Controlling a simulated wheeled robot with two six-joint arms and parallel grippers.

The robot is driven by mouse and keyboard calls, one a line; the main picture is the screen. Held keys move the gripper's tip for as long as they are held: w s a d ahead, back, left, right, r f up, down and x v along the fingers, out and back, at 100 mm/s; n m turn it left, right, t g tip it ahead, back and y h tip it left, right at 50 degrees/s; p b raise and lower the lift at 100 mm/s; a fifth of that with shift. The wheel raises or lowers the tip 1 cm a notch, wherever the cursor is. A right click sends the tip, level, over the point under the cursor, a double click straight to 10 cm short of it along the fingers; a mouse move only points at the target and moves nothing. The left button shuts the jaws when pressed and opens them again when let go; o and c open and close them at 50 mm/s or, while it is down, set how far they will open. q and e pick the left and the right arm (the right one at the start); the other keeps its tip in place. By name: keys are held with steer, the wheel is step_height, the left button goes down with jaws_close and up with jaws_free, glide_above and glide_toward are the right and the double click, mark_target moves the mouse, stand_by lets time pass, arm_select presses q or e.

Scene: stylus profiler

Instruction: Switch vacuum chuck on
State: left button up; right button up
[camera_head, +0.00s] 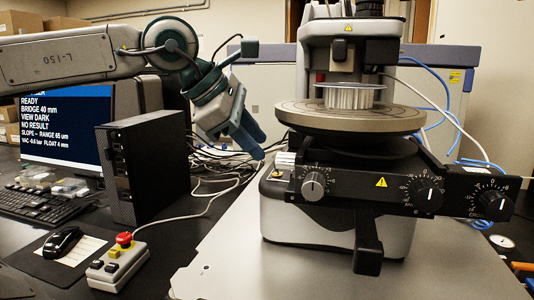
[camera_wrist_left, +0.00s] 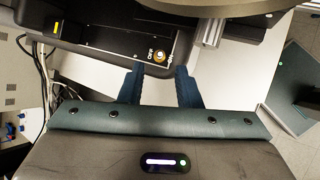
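The stylus profiler has a round grey stage (camera_head: 350,118) with a white ribbed cylinder (camera_head: 350,97) on it. A small round switch with a yellowish ring (camera_wrist_left: 159,55) sits on the dark base panel, with "OFF" lettering beside it; it also shows in the head view at the base's left top (camera_head: 277,174). I cannot read its setting with certainty. My left gripper (camera_head: 256,144) points down near the base's left side, above the switch. In the left wrist view its two blue fingers (camera_wrist_left: 159,72) are apart and empty, with the switch ahead between their tips. My right gripper is not in view.
A monitor (camera_head: 60,125) shows "READY" and a "VAC" line. A black box (camera_head: 145,170), a control box with a red button (camera_head: 122,255), cables and a mouse (camera_head: 62,242) stand left. The grey plate (camera_head: 215,265) is bare in front.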

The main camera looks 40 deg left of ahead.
arm_select(q)
steer(key=v, duration=0.5)
steer(key=shift+s+r, duration=0.1)
stand_by(1.0)
stand_by(0.3)
stand_by(0.9)
